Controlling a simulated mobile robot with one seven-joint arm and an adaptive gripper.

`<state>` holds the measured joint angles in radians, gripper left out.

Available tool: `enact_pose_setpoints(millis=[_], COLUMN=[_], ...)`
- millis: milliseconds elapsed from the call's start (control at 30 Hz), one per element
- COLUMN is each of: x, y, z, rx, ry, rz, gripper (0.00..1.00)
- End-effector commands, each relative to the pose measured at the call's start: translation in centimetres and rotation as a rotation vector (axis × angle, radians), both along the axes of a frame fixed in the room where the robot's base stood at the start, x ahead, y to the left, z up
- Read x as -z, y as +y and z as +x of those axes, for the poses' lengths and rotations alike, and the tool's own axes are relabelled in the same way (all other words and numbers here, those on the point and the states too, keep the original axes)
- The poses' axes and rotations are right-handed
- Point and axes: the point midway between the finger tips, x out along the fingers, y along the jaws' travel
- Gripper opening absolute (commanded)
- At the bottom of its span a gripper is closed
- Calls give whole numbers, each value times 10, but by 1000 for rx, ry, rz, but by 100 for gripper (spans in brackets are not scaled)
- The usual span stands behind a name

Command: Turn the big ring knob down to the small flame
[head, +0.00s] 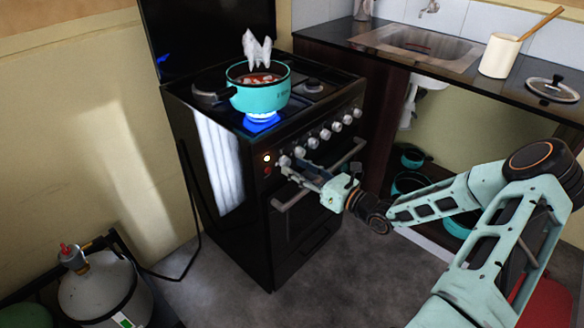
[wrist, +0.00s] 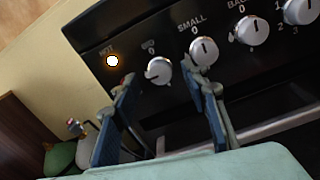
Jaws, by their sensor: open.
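The big ring knob (wrist: 158,72), labelled BIG, is a silver dial on the black stove front, the first right of a glowing HOT lamp (wrist: 112,61). Its mark appears turned toward the lower left, away from the 0. It also shows in the head view (head: 284,161). My gripper (wrist: 167,84) is open, its two blue-padded fingers on either side of the knob in the wrist view; I cannot tell whether they touch it. In the head view my gripper (head: 304,172) is close to the panel's left end. A blue flame (head: 261,124) burns wide under a teal pot (head: 262,98).
The SMALL knob (wrist: 204,52) is close to my right finger, with the BACK knob (wrist: 252,31) beyond. An oven handle (head: 318,176) runs below the knobs. A gas cylinder (head: 103,288) stands at lower left. White steam (head: 256,50) rises from the pot.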

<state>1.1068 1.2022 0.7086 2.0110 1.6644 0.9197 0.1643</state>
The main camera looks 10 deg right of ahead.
Motion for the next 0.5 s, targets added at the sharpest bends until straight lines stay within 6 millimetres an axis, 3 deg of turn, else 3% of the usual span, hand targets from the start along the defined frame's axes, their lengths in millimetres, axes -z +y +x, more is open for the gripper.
enact_pose_setpoints(millis=[200, 500], x=[0, 0], y=[12, 14], z=[16, 18], rx=[0, 1], ry=[-1, 0], rz=[-2, -2], gripper=[41, 41])
